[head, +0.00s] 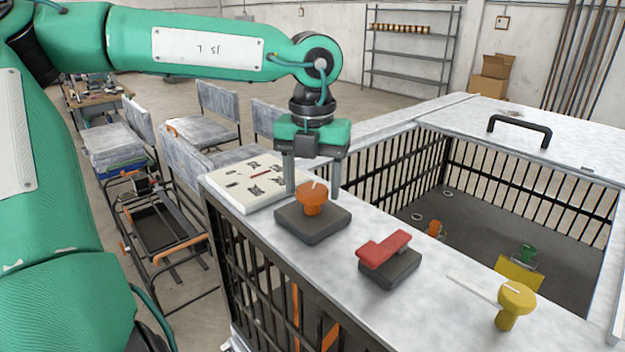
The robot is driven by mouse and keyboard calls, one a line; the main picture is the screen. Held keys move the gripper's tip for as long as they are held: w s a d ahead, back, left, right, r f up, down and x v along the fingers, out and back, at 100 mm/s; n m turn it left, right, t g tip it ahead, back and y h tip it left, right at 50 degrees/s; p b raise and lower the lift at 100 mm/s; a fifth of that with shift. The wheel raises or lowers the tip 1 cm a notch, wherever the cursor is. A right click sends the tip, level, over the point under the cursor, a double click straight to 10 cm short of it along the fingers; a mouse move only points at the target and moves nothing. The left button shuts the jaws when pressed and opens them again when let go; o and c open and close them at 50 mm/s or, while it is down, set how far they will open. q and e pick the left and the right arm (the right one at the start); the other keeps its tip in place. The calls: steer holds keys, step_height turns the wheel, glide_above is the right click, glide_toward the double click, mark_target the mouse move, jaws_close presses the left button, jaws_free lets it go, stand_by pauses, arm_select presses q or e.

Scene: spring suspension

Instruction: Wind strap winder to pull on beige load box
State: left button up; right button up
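An orange knob (313,203) with a white mark on top stands on a dark square base (300,226) on the grey bench top. No label shows whether this knob is the strap winder. My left gripper (312,194) points down over it, fingers apart, one on each side of the knob; contact cannot be told. A red lever (384,248) on a dark block and a yellow knob (517,297) stand further right. I cannot make out a beige load box for sure. My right gripper is not in view.
An off-white panel with dark symbols (235,192) lies behind the knob. A barred pit at right holds a small green item (527,253), a yellow plate (518,274) and an orange item (434,228). A black handle (519,126) rises from the far top. Chairs stand left.

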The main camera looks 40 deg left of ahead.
mark_target(313, 189)
arm_select(q)
steer(key=shift+o, duration=0.8)
steer(key=shift+r, duration=0.3)
step_height(313, 189, up, 13)
steer(key=b, duration=0.1)
steer(key=shift+r, duration=0.15)
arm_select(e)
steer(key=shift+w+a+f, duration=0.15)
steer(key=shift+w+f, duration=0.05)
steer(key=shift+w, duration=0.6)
